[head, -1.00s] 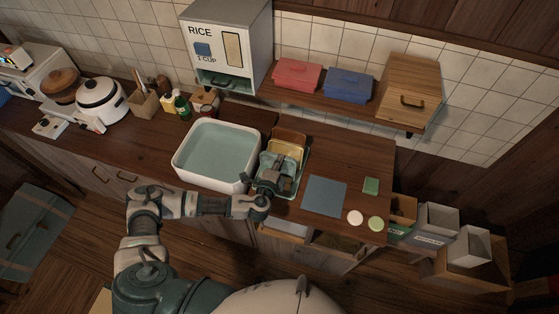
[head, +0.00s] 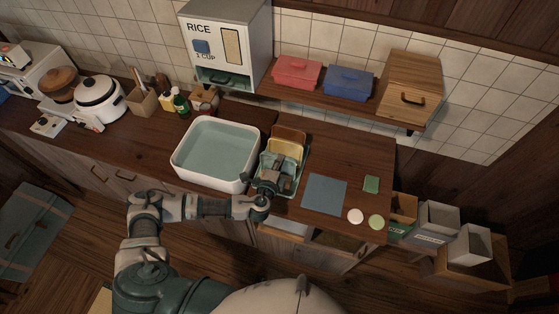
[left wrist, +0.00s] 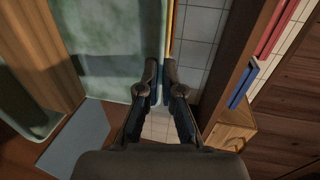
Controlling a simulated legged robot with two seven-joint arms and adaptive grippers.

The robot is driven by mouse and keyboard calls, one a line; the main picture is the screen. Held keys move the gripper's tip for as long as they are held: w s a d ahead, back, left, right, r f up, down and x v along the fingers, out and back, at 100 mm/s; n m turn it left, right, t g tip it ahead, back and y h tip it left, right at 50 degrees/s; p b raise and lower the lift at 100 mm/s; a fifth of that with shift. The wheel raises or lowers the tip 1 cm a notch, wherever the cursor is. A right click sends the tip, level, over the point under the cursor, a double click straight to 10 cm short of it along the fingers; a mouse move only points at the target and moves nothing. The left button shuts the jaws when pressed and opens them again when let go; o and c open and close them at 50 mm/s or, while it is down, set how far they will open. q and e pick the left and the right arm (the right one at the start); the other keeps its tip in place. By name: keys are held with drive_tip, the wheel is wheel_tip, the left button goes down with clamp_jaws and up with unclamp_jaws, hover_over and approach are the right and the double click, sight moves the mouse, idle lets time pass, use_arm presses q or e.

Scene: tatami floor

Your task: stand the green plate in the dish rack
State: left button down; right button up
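The dish rack (head: 303,152) stands on the counter right of the white basin, with a green rim and a yellow plate (head: 287,139) upright at its back. My left gripper (head: 271,172) is low over the front of the rack. In the left wrist view, the fingertips (left wrist: 160,74) are close together around a thin edge. A large pale green marbled surface, seemingly the green plate (left wrist: 110,35), stands beside this edge. In the head view, the gripper covers much of the plate. Whether it touches the rack's bottom is hidden. My right gripper is not in view.
The white basin (head: 184,165) is close left of the rack. A blue-grey mat (head: 325,194), a green square (head: 371,184), a white disc (head: 356,216) and a green disc (head: 376,222) lie to the right. A shelf with red and blue boxes (head: 348,84) hangs behind.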

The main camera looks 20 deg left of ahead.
use_arm(q)
drive_tip(key=shift+f, duration=0.25)
idle(0.4)
drive_tip(key=c, duration=1.2)
unclamp_jaws()
drive_tip(key=shift+c, duration=0.2)
drive_tip(key=v, duration=1.1)
drive_tip(key=shift+s, duration=0.45)
